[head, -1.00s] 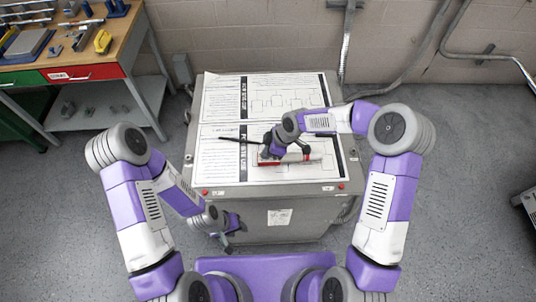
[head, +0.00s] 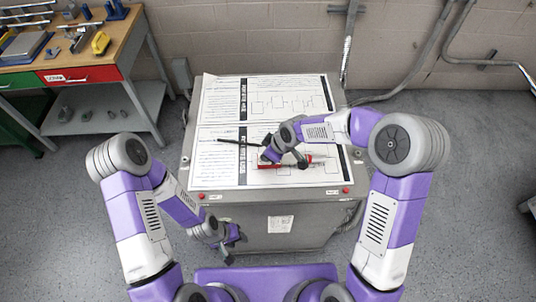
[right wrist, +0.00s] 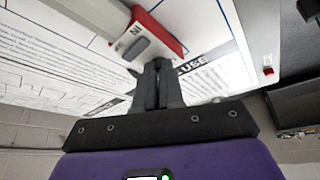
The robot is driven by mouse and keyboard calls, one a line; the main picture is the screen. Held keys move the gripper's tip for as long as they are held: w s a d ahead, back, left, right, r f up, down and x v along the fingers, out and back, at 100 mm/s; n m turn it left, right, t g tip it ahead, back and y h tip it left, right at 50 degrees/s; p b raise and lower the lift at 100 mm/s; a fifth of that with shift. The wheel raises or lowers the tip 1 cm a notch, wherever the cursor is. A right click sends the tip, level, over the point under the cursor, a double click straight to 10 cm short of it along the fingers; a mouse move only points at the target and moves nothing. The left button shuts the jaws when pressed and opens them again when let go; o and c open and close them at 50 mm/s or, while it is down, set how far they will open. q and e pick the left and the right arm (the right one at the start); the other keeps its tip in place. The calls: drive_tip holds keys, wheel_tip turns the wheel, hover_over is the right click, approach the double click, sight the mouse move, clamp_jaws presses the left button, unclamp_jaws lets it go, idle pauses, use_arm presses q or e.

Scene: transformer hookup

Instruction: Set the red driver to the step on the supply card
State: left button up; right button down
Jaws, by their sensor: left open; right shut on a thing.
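The red driver (head: 318,159) is on or just above the lower printed sheet on the grey cabinet top, partly hidden by my right gripper (head: 288,158). In the right wrist view the driver (right wrist: 168,38) shows a red end, a pale body, a grey button and a white label with dark letters. My right gripper (right wrist: 158,64) is shut against it, its fingers close together. The step setting is not legible. A thin black rod (head: 236,142) extends left of that gripper. My left gripper (head: 232,242) is open and empty, low before the cabinet front. I cannot tell which paper is the supply card.
The cabinet (head: 190,150) carries an upper printed sheet (head: 265,92) and a lower one (head: 215,165). A small paper (head: 281,224) is on its front. A workbench (head: 125,45) with tools stands at the left. Conduits run along the back wall.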

drive_tip(key=c, duration=1.2)
unclamp_jaws()
drive_tip(key=shift+c, duration=0.2)
drive_tip(key=p+v, duration=0.1)
drive_tip(key=v, duration=0.6)
drive_tip(key=shift+r, duration=0.3)
drive_tip(key=shift+s+d, duration=0.1)
